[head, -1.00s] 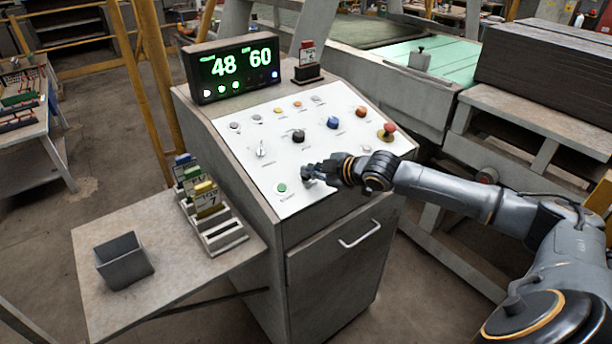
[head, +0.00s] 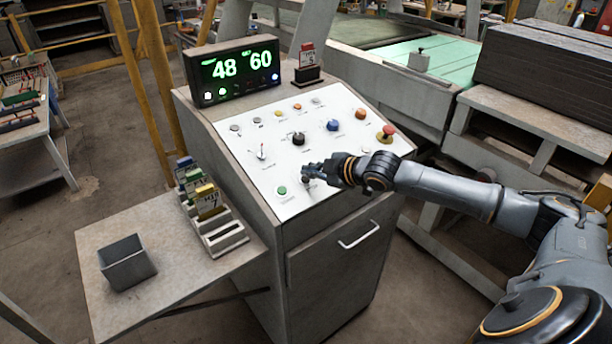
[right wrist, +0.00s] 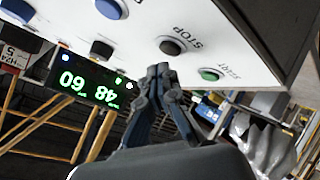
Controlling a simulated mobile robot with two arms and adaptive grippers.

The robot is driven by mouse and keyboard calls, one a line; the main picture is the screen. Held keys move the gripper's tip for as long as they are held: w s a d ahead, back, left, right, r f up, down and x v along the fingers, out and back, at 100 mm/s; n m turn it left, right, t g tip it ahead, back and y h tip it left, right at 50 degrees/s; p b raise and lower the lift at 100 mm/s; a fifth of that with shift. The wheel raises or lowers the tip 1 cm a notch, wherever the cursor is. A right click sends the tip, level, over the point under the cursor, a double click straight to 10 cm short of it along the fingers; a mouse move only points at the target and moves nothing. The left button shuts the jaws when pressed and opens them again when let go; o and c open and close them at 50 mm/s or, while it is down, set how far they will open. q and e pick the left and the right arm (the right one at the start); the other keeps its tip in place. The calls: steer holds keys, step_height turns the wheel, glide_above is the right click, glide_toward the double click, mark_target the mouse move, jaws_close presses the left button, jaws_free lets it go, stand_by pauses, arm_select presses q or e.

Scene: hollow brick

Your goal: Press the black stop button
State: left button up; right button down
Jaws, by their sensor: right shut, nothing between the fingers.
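The black stop button (right wrist: 172,46) shows in the right wrist view, on the white panel beside the printed word STOP. My right gripper (right wrist: 159,72) is shut and empty, its fingertips close to the button. A small gap shows between them in that picture, but I cannot tell the depth. In the head view my right gripper (head: 308,175) is over the lower part of the sloping panel (head: 240,150) and largely hides the stop button. The green start button (head: 282,191) is to its left; it also shows in the right wrist view (right wrist: 210,75). My left gripper is not in view.
A black knob (head: 298,138), a blue button (head: 333,125) and a red emergency button (head: 386,132) are further up the panel. The display (head: 232,68) reads 48 and 60. A side shelf (head: 170,285) holds a grey bin (head: 127,262) and a card rack (head: 222,238).

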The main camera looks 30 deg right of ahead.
mark_target(314, 191)
steer(key=r+p, duration=0.2)
steer(key=s+r+p, duration=0.1)
steer(key=r+p, duration=0.1)
steer(key=shift+s+r+p, duration=0.2)
steer(key=shift+r+p, duration=0.15)
stand_by(0.5)
steer(key=shift+f, duration=0.1)
stand_by(0.4)
